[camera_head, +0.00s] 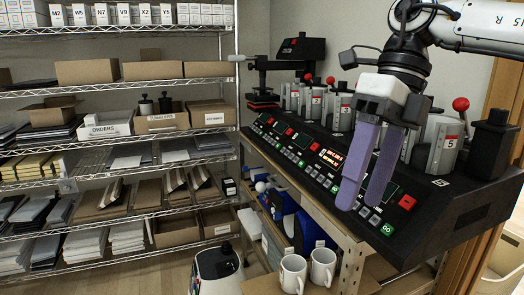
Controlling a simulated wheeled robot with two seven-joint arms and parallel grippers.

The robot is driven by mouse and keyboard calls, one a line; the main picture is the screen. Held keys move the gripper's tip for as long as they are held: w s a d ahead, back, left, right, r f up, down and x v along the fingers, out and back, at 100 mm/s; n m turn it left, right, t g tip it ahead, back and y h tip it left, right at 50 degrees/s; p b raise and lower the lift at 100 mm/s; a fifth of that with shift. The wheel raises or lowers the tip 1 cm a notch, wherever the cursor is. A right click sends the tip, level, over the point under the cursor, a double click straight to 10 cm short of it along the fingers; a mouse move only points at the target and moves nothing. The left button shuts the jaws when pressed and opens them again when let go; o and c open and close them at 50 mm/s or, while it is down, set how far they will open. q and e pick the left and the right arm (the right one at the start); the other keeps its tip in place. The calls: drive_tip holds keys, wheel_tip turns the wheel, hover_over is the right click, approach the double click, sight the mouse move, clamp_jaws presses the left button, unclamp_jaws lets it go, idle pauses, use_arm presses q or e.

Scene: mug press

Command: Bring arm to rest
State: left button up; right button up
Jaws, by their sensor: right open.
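My right arm comes in from the top right. Its gripper (367,203) has two long purple fingers that point down in front of the black mug press console (458,215). The fingers are apart with nothing between them, so it is open and empty. Several silver press units with red knobs stand along the console, one marked 5 (443,147). The gripper hides part of the console's buttons and displays. Two white mugs, one on the left (292,272) and one on the right (322,264), stand side by side below the console. My left gripper is not in view.
A wire shelf (120,152) with boxes, papers and labelled bins fills the left side. A black heat press (285,62) stands behind the console's far end. Blue bins (309,232) sit on the shelf under the console. A white and black device (218,268) stands at the bottom middle.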

drive_tip(key=s+a+f+g+y, duration=0.35)
drive_tip(key=a+f, duration=0.35)
drive_tip(key=a, duration=0.5)
drive_tip(key=s+a+f+g+y, duration=0.25)
drive_tip(key=a+f+y, duration=0.3)
drive_tip(key=a, duration=0.55)
drive_tip(key=a+m+t+y, duration=0.5)
drive_tip(key=a+m+y, duration=0.3)
drive_tip(key=m+y, duration=0.1)
drive_tip(key=w+d+f+m+t+h, duration=0.3)
drive_tip(key=w+d+f+m+t, duration=0.15)
drive_tip(key=f+m+t, duration=0.4)
drive_tip(key=w+d+f+m+t+h, duration=0.35)
drive_tip(key=d+f+m+t, duration=0.2)
drive_tip(key=m+t, duration=0.55)
drive_tip(key=s+d+f+m+g+h, duration=0.2)
drive_tip(key=s+d+f+m+h, duration=0.25)
drive_tip(key=d+f, duration=0.35)
drive_tip(key=s+d+f+m+g+h, duration=0.2)
drive_tip(key=s+d+f+m+h, duration=0.3)
drive_tip(key=f, duration=0.6)
drive_tip(key=s+d+f+m+g+h, duration=0.2)
drive_tip(key=s+d+f+m+g, duration=0.1)
drive_tip(key=s+d+f, duration=0.6)
drive_tip(key=shift+s+d+f+g+h, duration=0.35)
drive_tip(key=shift+s+f+g, duration=0.2)
drive_tip(key=shift+s, duration=0.5)
